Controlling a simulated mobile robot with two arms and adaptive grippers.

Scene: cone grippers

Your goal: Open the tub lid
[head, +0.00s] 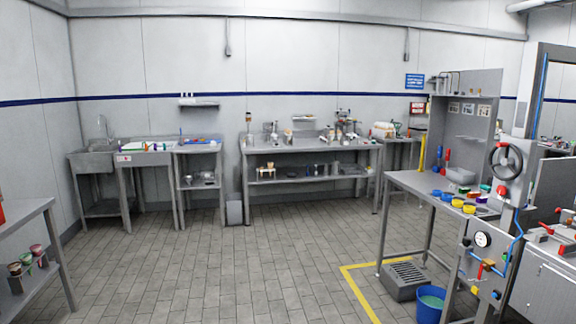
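No tub with a lid can be made out for certain from here. Several small round pots or caps in blue, yellow, red and purple (457,203) sit on the steel table at the right. A grey box-shaped container (461,175) stands behind them on the same table; whether it has a lid is too small to tell. A blue bucket (429,305) with pale green contents stands open on the floor at the lower right. Neither of my grippers is in view.
The tiled floor (215,270) is clear in the middle. A grey grated step (410,278) lies under the right table (400,181), near yellow floor tape (357,292). A long bench (310,147) and a sink unit (97,157) line the back wall. A shelf table (22,211) is at left.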

